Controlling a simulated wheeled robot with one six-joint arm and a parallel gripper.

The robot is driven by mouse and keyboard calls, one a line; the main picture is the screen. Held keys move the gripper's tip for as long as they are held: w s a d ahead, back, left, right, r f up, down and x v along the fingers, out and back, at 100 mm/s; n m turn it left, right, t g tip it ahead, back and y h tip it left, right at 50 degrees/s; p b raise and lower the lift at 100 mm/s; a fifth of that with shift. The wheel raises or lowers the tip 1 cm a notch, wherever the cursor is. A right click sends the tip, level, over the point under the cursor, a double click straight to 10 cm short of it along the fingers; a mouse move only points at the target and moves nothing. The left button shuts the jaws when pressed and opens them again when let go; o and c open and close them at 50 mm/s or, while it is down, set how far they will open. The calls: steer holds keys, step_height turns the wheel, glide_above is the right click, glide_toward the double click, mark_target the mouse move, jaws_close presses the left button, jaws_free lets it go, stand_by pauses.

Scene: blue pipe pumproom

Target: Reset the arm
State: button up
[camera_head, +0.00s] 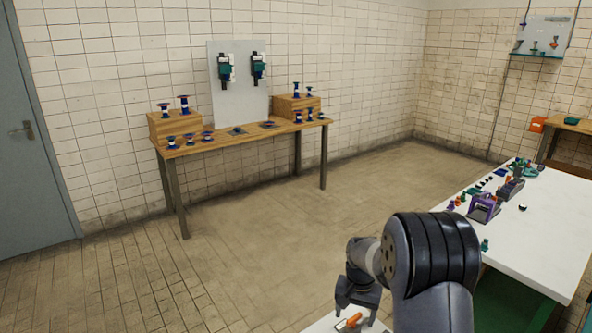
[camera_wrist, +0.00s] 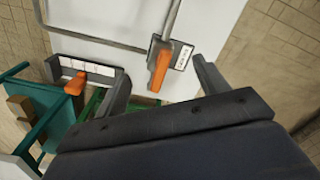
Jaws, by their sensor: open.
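My gripper (camera_head: 358,298) shows at the bottom of the head view, at the end of my arm, over the corner of a white surface. Beyond the fingers is a white panel (camera_wrist: 112,20) with an orange handle (camera_wrist: 159,72) on a grey bracket. The handle appears between the fingertips in the picture, but I cannot tell how far away it is. A small orange part (camera_head: 350,320) shows beside the gripper in the head view.
A white table (camera_head: 545,235) with several small parts stands at right. A wooden table (camera_head: 240,142) with blue-and-white pieces stands against the tiled wall. The floor (camera_head: 270,220) between them is clear. A second orange handle (camera_wrist: 88,81) and a green frame (camera_wrist: 60,110) show in the wrist view.

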steer(key=m+p, duration=0.2)
steer(key=m, duration=0.4)
steer(key=shift+r+m, duration=0.1)
steer(key=shift+m, duration=0.3)
steer(key=shift+r, duration=0.8)
steer(key=shift+a+r+n, duration=0.1)
steer(key=shift+n, duration=0.2)
